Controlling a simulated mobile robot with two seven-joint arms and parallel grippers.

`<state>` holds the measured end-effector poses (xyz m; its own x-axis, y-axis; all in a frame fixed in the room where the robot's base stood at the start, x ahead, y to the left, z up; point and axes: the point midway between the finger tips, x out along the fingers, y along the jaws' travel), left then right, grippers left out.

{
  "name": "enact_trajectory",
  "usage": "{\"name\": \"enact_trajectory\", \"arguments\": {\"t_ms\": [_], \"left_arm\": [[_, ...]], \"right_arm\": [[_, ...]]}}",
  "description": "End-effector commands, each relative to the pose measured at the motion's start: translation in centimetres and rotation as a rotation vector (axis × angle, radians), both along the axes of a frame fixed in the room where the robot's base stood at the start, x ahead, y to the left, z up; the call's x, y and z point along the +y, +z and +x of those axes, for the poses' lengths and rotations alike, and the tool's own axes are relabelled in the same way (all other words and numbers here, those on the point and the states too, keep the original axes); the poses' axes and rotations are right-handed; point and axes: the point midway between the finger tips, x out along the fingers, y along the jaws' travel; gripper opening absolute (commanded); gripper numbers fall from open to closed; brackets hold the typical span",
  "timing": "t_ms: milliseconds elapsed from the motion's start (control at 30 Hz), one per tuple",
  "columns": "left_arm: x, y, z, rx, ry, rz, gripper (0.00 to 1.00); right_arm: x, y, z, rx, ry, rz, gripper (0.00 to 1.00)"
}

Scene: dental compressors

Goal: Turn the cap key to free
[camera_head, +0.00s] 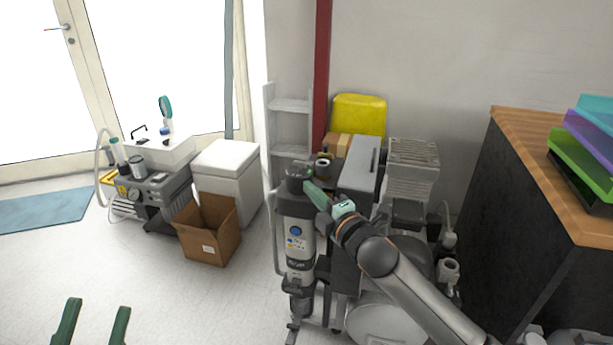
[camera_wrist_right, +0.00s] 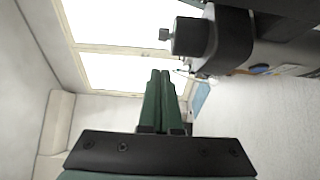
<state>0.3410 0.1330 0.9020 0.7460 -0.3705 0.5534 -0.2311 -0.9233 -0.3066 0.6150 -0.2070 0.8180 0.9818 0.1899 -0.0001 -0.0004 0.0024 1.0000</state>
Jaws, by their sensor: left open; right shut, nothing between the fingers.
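A grey-and-white cylindrical unit (camera_head: 298,235) with a blue round label stands upright among the compressors. Its dark cap (camera_head: 297,172) is on top; in the right wrist view the cap (camera_wrist_right: 190,37) lies sideways at the upper right. A small dark key-like piece (camera_wrist_right: 165,34) sticks out of the cap's end. My right gripper (camera_head: 308,184) is shut and empty, its fingertips close to the cap in the head view. In the wrist view its fingertips (camera_wrist_right: 160,73) appear apart from the cap and key. My left gripper (camera_head: 98,304) is open and empty at the lower left.
Compressor machinery (camera_head: 410,165) stands close behind and right of the unit. A wooden-topped dark cabinet (camera_head: 530,135) is at the right. A cardboard box (camera_head: 208,232) and white bin (camera_head: 227,166) stand to the left. The floor at the lower left is clear.

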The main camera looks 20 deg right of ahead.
Motion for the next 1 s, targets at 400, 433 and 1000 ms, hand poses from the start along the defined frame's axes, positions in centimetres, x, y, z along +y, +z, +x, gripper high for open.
{"name": "enact_trajectory", "arguments": {"t_ms": [400,433,1000], "left_arm": [[-0.6,3.2,-3.5,-0.226,-0.055,-0.002,0.50],[-0.6,3.1,-3.5,-0.224,-0.056,-0.003,0.50],[-0.6,2.8,-3.4,-0.218,-0.060,-0.007,0.50]], "right_arm": [[-0.4,-0.1,6.6,-0.001,-0.002,0.000,0.00],[-0.5,-0.2,6.9,0.000,-0.001,0.001,0.00],[-1.3,-0.1,8.0,0.000,0.000,0.002,0.00]]}}
